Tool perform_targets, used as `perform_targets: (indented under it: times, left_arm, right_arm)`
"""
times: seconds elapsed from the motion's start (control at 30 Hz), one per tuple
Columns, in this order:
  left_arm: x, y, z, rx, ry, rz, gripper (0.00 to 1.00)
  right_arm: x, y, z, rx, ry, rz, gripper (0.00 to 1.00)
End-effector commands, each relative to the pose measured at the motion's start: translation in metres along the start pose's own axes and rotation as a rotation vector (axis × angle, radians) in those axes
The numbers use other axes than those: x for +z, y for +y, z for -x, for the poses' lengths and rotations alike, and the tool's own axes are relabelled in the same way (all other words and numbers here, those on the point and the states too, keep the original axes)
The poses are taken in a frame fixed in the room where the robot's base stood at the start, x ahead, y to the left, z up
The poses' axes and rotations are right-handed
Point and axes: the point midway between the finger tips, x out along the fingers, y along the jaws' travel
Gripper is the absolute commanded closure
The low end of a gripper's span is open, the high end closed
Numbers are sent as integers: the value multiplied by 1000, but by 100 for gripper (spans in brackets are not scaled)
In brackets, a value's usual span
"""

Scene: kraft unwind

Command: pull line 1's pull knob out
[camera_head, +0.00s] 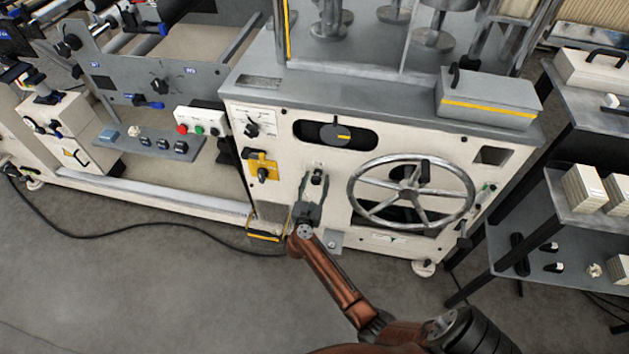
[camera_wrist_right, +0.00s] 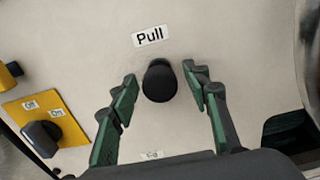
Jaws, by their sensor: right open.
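The black pull knob (camera_wrist_right: 159,80) stands out from the cream machine panel, below a white "Pull" label (camera_wrist_right: 150,36) in the right wrist view. In the head view the knob (camera_head: 318,177) shows as a small dark spot just beyond my right gripper (camera_head: 313,192). My right gripper (camera_wrist_right: 162,92) is open, with one green-padded finger on each side of the knob. Gaps show between the fingers and the knob, and nothing is held. How far the knob sticks out is hard to tell. My left gripper is not in either view.
A handwheel (camera_head: 411,191) stands to the right of the knob. A yellow plate with a black switch (camera_head: 262,171) is to its left. A slotted black lever (camera_head: 335,132) is above. A grey shelf rack (camera_head: 590,200) stands at the right. A cable lies on the open floor at left.

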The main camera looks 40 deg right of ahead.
Motion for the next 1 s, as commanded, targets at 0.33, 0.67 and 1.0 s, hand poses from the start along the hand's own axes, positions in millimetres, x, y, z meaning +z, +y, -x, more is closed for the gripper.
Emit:
perform_targets:
  times: [0.33,0.67,1.0]
  left_arm:
    - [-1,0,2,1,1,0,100]
    - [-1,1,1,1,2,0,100]
    - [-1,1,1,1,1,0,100]
  right_arm:
    - [0,0,-2,0,1,0,60]
    - [0,0,-2,1,0,1,83]
    - [0,0,-2,1,1,1,100]
